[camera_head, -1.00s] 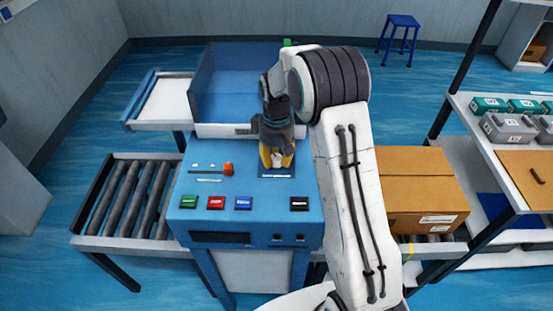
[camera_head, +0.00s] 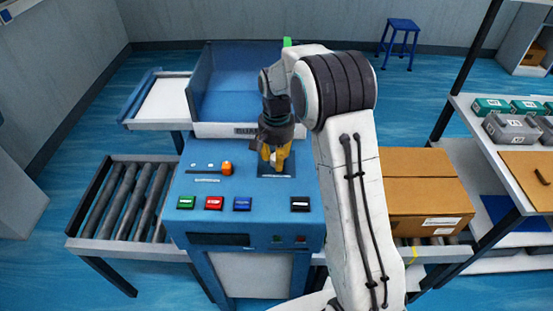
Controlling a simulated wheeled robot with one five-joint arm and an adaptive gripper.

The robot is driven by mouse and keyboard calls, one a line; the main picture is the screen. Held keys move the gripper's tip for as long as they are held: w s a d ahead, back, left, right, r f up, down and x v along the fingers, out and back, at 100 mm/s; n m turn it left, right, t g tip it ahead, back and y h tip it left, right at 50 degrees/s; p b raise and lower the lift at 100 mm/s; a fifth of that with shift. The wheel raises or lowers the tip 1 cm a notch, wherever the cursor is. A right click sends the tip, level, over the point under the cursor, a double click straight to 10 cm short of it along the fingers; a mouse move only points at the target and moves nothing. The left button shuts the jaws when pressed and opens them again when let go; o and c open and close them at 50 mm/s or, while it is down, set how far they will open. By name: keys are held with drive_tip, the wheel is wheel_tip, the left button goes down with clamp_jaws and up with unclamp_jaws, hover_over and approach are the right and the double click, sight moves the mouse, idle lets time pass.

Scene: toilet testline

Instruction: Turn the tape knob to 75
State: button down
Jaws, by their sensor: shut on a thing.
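The tape knob (camera_head: 278,167) is a small pale knob on a dark plate at the right of the blue machine's top panel. My gripper (camera_head: 277,160) points down over it, its yellow fingers shut on the knob. The fingers hide much of the knob, and its scale is too small to read. The blue control panel (camera_head: 216,187) also carries an orange slider knob (camera_head: 226,168) at the left.
Green (camera_head: 185,202), red (camera_head: 213,203), blue (camera_head: 242,203) and black (camera_head: 300,204) buttons line the panel's front. A roller conveyor (camera_head: 125,197) stands left. A cardboard box (camera_head: 430,190) sits right, beside my arm. A shelf (camera_head: 505,150) with cases stands far right.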

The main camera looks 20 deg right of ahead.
drive_tip(key=m, duration=0.5)
drive_tip(key=shift+s+f+b, duration=0.1)
drive_tip(key=shift+f+b, duration=0.05)
drive_tip(key=shift+b, duration=0.15)
drive_tip(key=shift+m, duration=0.3)
drive_tip(key=c, duration=0.8)
unclamp_jaws()
drive_tip(key=shift+c, duration=0.2)
wheel_tip(320, 180, up, 12)
idle(0.5)
